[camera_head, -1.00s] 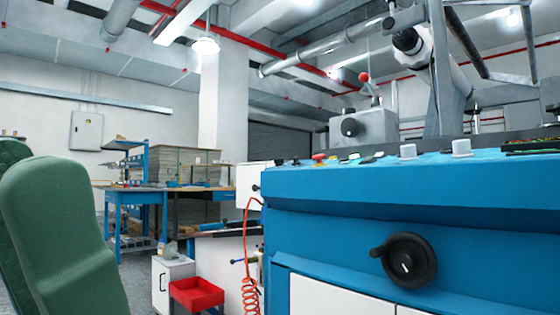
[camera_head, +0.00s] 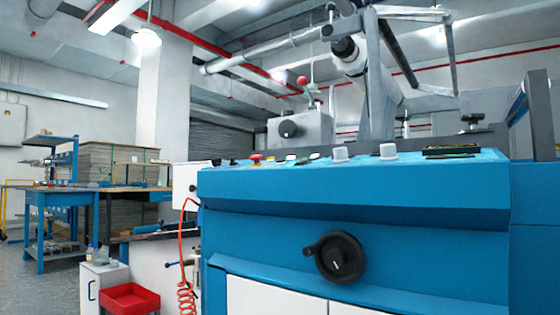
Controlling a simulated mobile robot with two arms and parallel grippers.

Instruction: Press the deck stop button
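A blue machine (camera_head: 355,230) stands at the right with a sloped control deck (camera_head: 430,168) along its top front. On the deck, near its left end, a small red button (camera_head: 256,158) shows, with a little yellow at its base. Several dark and pale buttons and two white knobs, one at the middle (camera_head: 339,153) and one to its right (camera_head: 388,151), sit along the same deck. I cannot read any labels. Neither of my grippers is in view.
A black handwheel (camera_head: 340,257) sticks out from the machine's front. A red coiled hose (camera_head: 185,270) hangs at its left side. A red bin (camera_head: 130,298) and a white cabinet (camera_head: 104,284) stand at lower left. Open grey floor (camera_head: 45,290) lies farther left.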

